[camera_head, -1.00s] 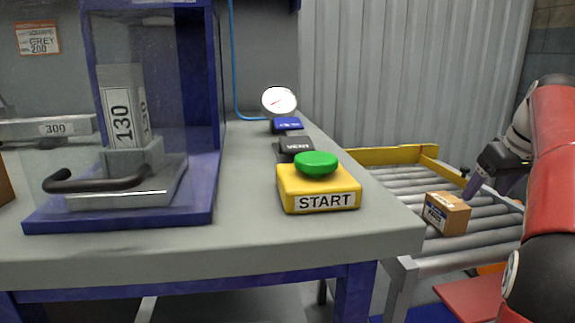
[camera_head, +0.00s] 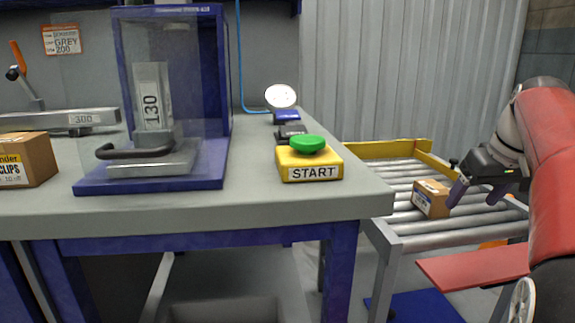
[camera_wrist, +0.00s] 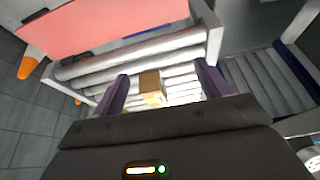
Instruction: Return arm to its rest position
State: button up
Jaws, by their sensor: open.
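My gripper (camera_head: 475,191) is at the right in the head view, above the roller conveyor (camera_head: 408,242). Its two purple fingers are apart with nothing between them. In the wrist view my gripper (camera_wrist: 160,90) shows both fingers spread, and a small cardboard box (camera_wrist: 150,82) appears in the gap beyond them. In the head view the cardboard box (camera_head: 431,199) sits on the rollers, just left of the fingers. It looks apart from them, though the nearer finger overlaps its edge.
A grey bench (camera_head: 255,205) fills the left and middle. It holds a yellow START button box (camera_head: 309,163), a blue-framed clear guard (camera_head: 228,100), a gauge (camera_head: 280,96) and another cardboard box (camera_head: 28,158). A red panel (camera_head: 470,267) lies low in front of the conveyor.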

jog(key=s+a+f, duration=0.5)
jog(key=s+a, duration=0.4)
jog(key=a, duration=0.4)
jog(key=s+a+f+m+t, duration=0.1)
jog(key=s+a+f, duration=0.7)
jog(key=s+f, duration=0.45)
jog(key=shift+h, duration=0.3)
notch_tip(320, 180, up, 4)
jog(key=p, duration=0.5)
